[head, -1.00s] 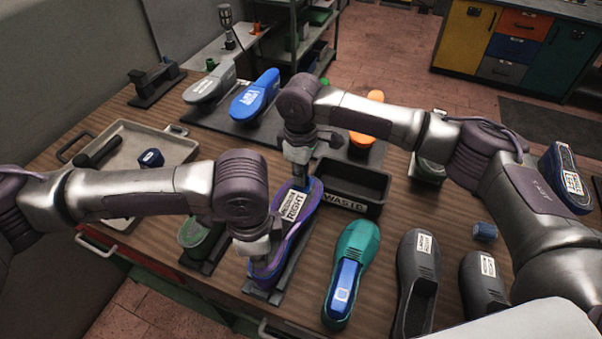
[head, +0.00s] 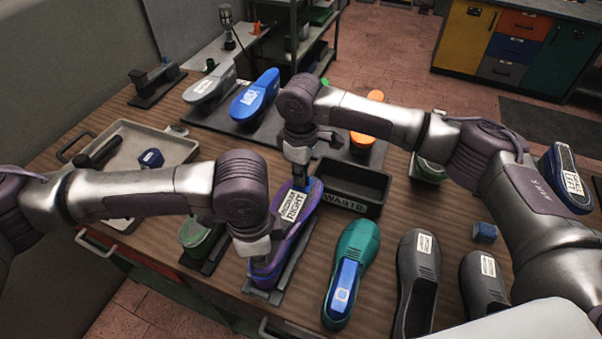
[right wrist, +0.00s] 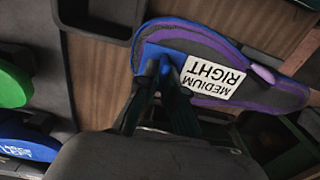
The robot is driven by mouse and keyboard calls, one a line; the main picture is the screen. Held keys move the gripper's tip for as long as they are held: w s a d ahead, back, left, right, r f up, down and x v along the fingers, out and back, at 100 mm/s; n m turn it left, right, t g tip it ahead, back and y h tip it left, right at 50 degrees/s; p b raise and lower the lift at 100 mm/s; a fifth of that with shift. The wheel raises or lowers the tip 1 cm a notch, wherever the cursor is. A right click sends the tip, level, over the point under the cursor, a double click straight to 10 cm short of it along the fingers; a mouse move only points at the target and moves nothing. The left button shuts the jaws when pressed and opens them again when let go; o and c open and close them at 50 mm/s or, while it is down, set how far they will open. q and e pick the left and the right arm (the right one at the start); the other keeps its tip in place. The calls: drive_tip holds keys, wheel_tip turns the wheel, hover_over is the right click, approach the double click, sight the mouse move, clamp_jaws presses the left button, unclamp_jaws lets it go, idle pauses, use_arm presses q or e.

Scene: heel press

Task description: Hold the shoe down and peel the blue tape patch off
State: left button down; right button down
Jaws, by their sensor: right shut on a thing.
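A purple and grey shoe (head: 300,225) with a white "MEDIUM RIGHT" label lies on a dark stand at the table's middle; it also shows in the right wrist view (right wrist: 262,92). The blue tape patch (right wrist: 150,52) is at its toe end, partly hidden by my fingers. My right gripper (right wrist: 160,72) is shut on the tape patch at the toe; in the head view it is above the toe (head: 298,178). My left gripper (head: 258,258) points down at the shoe's other end. Its fingertips are mostly hidden, so its opening is unclear.
A black bin marked "WASTE" (head: 372,208) stands just right of the toe. A teal shoe with a blue patch (head: 352,262) and dark shoes (head: 418,262) lie to the right. A grey tray (head: 175,150) is at the left; blue and grey shoes (head: 255,97) stand behind.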

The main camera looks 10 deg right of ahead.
use_arm(q)
drive_tip(key=shift+f, duration=1.1)
idle(0.9)
drive_tip(key=shift+s+a+f, duration=0.1)
drive_tip(key=shift+s+f, duration=0.05)
use_arm(e)
drive_tip(key=shift+r, duration=0.25)
idle(0.8)
drive_tip(key=shift+r, duration=3.65)
